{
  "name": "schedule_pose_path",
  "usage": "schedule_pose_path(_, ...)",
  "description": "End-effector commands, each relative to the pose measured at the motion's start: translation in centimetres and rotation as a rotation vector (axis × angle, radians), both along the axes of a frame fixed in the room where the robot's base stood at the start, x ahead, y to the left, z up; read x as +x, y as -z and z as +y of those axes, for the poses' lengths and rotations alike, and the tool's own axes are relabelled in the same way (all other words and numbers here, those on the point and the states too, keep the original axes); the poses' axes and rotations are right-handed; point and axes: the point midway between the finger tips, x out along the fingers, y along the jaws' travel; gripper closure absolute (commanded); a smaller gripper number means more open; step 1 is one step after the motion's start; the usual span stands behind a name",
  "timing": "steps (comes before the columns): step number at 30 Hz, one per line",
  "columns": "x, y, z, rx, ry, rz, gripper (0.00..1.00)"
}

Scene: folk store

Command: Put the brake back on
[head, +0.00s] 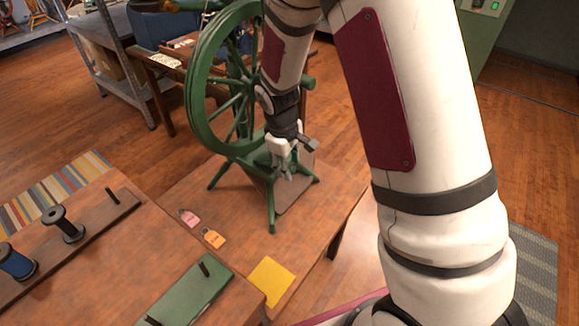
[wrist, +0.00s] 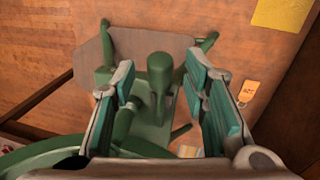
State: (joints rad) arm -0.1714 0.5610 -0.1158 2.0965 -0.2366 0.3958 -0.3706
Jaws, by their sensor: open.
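The green spinning wheel (head: 200,100) stands on a low wooden table. My gripper (head: 284,172) points down over its base, beside the big wheel. In the wrist view my gripper's teal-padded jaws (wrist: 160,95) are open. A green upright post with a rounded top (wrist: 160,66) shows between them, apart from both pads in the picture. A brown flat treadle-like board (wrist: 150,45) lies below. The wheel's rim (wrist: 35,160) shows at the lower left of the wrist view. I cannot tell which part is the brake.
A pink tag (head: 189,217), an orange tag (head: 214,238) and a yellow cloth (head: 270,282) lie on the low table. A nearer table holds a green board (head: 180,290), a dark spool (head: 66,228) and a blue spool (head: 16,262). My arm covers much of the right side.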

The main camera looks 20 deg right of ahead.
Motion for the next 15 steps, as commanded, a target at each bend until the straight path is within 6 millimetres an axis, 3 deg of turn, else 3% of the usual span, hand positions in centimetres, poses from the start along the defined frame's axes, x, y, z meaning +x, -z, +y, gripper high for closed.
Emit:
schedule_pose_path(6, 0.2, 1.5, -0.2, -0.001, 0.0, 0.001, 0.59)
schedule_pose_path(15, 0.2, 1.6, -0.2, 0.0, 0.0, 0.0, 0.62)
